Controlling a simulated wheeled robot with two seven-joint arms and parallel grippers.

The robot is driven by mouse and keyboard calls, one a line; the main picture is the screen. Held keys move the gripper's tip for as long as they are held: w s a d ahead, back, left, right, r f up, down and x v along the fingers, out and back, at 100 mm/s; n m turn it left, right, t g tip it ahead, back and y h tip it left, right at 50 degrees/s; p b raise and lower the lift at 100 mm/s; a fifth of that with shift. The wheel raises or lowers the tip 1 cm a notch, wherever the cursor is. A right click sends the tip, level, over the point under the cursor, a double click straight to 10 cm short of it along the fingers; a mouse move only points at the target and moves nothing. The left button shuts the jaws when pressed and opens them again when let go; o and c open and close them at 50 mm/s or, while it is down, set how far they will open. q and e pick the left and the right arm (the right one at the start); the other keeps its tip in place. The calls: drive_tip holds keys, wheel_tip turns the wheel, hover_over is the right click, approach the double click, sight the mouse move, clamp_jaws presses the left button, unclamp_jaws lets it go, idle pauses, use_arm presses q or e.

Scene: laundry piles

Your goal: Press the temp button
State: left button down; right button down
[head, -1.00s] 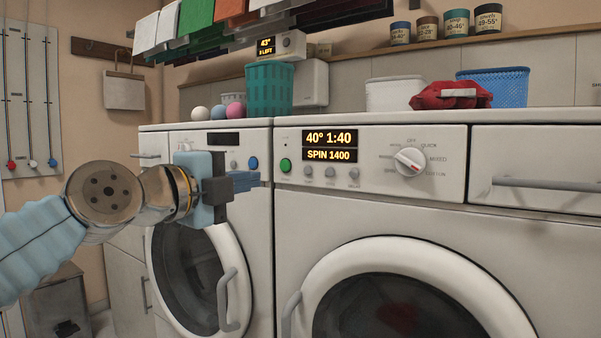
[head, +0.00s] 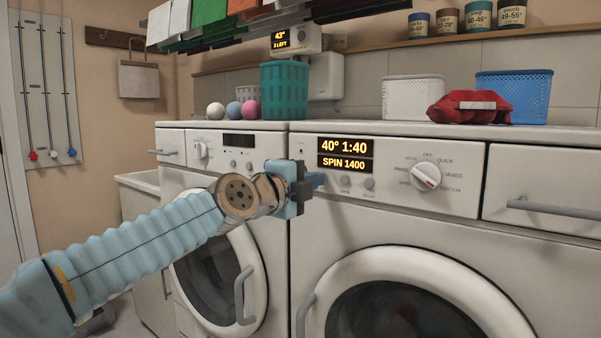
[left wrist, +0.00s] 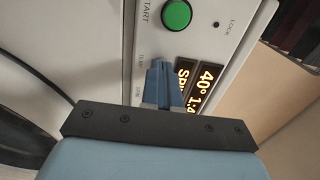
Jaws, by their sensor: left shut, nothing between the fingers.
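The right-hand washer's control panel (head: 395,165) has a lit display (head: 344,154) reading "40° 1:40" and "SPIN 1400". Below it the spin button (head: 345,181) and delay button (head: 369,183) show. The temp button is hidden behind my left gripper (head: 317,180), which is shut and empty, its fingertips at the panel just below the display's left end. In the left wrist view the shut blue fingers (left wrist: 163,75) point at the panel, over the temp spot beside its small label. I cannot tell whether they touch the button. My right gripper is not in view.
The green start button (left wrist: 176,14) is close to the fingers. A program dial (head: 427,177) is further right. A second washer (head: 215,140) stands at left. Baskets and a red cloth (head: 470,107) sit on top.

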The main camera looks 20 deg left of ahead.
use_arm(q)
drive_tip(key=shift+w, duration=0.15)
drive_tip(key=shift+w+d+r, duration=0.1)
drive_tip(key=shift+w+d, duration=0.05)
drive_tip(key=shift+w, duration=0.35)
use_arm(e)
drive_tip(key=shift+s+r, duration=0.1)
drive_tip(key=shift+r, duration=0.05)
